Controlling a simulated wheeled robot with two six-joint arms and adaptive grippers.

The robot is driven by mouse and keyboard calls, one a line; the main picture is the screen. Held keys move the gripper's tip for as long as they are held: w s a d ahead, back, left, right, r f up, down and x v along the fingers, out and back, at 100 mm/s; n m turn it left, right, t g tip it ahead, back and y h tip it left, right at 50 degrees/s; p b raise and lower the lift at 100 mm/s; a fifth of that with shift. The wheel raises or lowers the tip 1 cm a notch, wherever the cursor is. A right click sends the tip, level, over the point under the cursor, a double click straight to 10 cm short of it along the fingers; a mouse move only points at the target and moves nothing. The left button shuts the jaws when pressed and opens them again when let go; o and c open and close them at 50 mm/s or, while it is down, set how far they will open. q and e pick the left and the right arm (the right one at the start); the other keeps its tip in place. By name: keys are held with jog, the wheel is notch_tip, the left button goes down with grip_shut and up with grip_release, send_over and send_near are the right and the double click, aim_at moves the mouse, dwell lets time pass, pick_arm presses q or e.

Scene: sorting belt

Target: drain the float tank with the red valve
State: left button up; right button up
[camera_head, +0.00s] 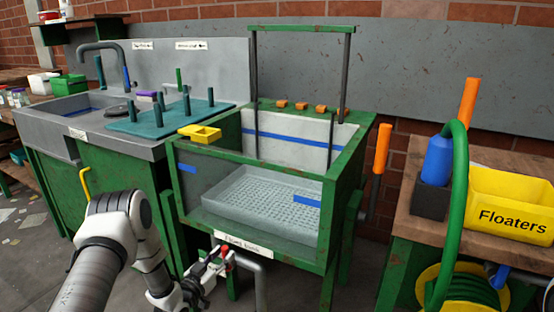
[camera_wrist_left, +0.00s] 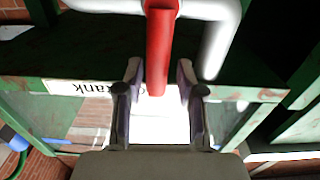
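The float tank (camera_head: 343,165) is a green-framed tank with clear walls, a white perforated tray inside and a label on its lower front. The red valve (camera_head: 227,254) is on the grey pipe below the label, partly hidden by my gripper in the head view. My left gripper (camera_head: 217,262) is at the valve. In the left wrist view, the valve's red handle (camera_wrist_left: 159,45) reaches down between the two fingers of my left gripper (camera_wrist_left: 159,90). The fingers are open, with a gap on each side of the handle. My right gripper is not in view.
A grey drain pipe (camera_head: 261,285) bends down beside the valve. A sink bench (camera_head: 45,125) stands left of the tank. On the right, a wooden-topped bench holds the yellow Floaters bin (camera_head: 490,190), with a green hose (camera_head: 459,190) in front. A yellow hook (camera_head: 84,183) is near my left arm.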

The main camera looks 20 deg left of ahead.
pick_arm(q)
jog(key=shift+o, duration=0.8)
jog(key=shift+s, duration=0.25)
jog(key=s+p, duration=0.4)
jog(key=s, duration=0.3)
jog(key=shift+s+a, duration=0.2)
jog(key=shift+a, duration=0.05)
